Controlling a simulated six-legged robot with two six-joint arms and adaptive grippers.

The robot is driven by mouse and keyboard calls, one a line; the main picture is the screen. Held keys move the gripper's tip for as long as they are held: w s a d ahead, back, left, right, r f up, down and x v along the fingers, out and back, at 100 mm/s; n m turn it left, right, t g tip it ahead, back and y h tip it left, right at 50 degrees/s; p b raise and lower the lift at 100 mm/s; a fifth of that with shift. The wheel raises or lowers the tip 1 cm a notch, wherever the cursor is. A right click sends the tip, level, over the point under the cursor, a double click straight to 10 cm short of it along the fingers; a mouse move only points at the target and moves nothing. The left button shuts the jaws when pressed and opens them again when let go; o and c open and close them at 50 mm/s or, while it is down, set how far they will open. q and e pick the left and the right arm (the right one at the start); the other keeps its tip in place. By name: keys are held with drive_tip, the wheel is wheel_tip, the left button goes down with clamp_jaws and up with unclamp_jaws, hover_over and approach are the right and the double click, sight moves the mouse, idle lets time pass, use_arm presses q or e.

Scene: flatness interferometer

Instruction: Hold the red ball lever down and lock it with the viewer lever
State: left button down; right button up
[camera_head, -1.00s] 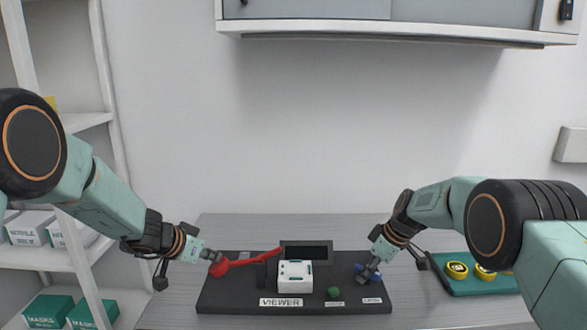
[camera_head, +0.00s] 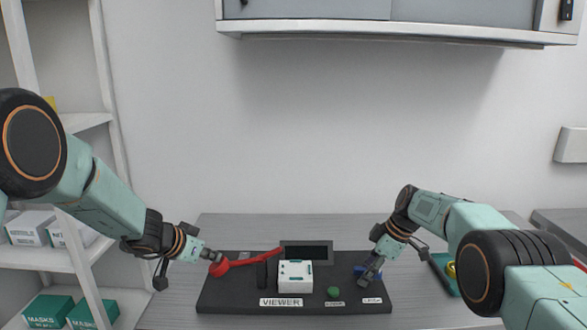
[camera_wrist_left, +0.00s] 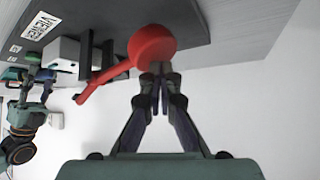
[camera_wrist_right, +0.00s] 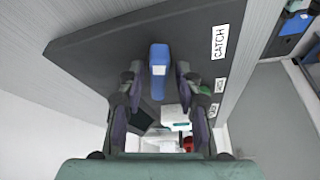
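In the left wrist view the red ball (camera_wrist_left: 152,45) is at my left gripper's fingertips (camera_wrist_left: 158,70). The fingers are together and appear to touch the ball's side, not enclose it. A blue lever (camera_wrist_right: 159,58) stands beside the CATCH label. My right gripper (camera_wrist_right: 157,75) is open, one finger on each side of the blue lever, with gaps visible. The VIEWER label (camera_head: 281,302) is in front of a white box (camera_head: 295,275).
The dark base (camera_head: 230,298) lies on a grey table, with a dark screen (camera_head: 306,252) at its back and a green knob (camera_head: 333,292) in front. A green tray (camera_head: 443,275) to the right is partly hidden by my right arm. A wall cabinet (camera_head: 390,30) hangs above.

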drive_tip(key=shift+r, duration=2.8)
drive_tip(key=shift+c, duration=0.4)
clamp_jaws()
drive_tip(key=shift+d, duration=0.1)
drive_tip(key=shift+s+d+f, duration=0.1)
drive_tip(key=shift+s+d, duration=0.35)
drive_tip(key=shift+s, duration=0.35)
drive_tip(key=shift+s+d+f, duration=0.1)
drive_tip(key=shift+s+d, duration=0.35)
drive_tip(key=shift+s, duration=0.3)
drive_tip(key=shift+f, duration=0.1)
